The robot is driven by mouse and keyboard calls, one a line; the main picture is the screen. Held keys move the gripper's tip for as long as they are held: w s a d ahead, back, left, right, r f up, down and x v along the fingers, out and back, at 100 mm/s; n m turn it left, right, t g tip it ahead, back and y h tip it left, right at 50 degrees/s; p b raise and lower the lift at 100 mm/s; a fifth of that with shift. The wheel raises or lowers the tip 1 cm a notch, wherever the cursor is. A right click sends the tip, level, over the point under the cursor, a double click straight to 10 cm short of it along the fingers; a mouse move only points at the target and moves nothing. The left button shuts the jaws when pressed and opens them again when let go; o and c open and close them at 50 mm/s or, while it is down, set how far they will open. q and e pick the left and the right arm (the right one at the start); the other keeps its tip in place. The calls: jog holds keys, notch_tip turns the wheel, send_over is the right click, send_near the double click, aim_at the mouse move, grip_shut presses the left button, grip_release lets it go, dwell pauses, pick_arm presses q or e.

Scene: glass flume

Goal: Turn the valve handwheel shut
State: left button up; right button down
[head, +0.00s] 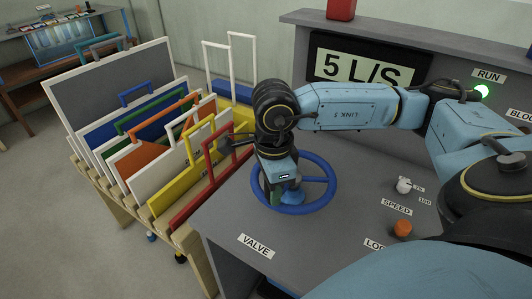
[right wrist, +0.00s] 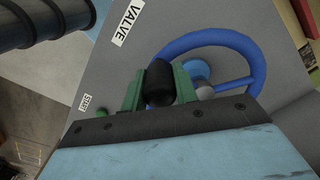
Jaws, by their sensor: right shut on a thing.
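The blue valve handwheel (head: 331,181) lies flat over the grey desk, beside the VALVE label (head: 256,245). Its rim, spokes and blue hub show in the head view, and part of it is behind my arm. In the right wrist view the handwheel (right wrist: 225,38) is just past my fingers. My right gripper (head: 272,192) is over the left part of the wheel. In the right wrist view its green fingers (right wrist: 158,88) are shut on a black knob (right wrist: 159,80) at the near side of the rim. My left gripper is not in view.
A rack of coloured frames and panels (head: 150,130) stands close on the left. A display (head: 365,68) reads 5 L/S. A white knob (head: 404,185) and an orange knob (head: 402,228) are right of the wheel.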

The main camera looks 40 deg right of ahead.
jog(key=shift+s, duration=0.2)
dwell(0.3)
jog(key=c, duration=1.1)
grip_release()
jog(key=shift+s, duration=0.1)
notch_tip(320, 180, up, 14)
jog(key=p, duration=0.1)
jog(key=shift+f, duration=0.25)
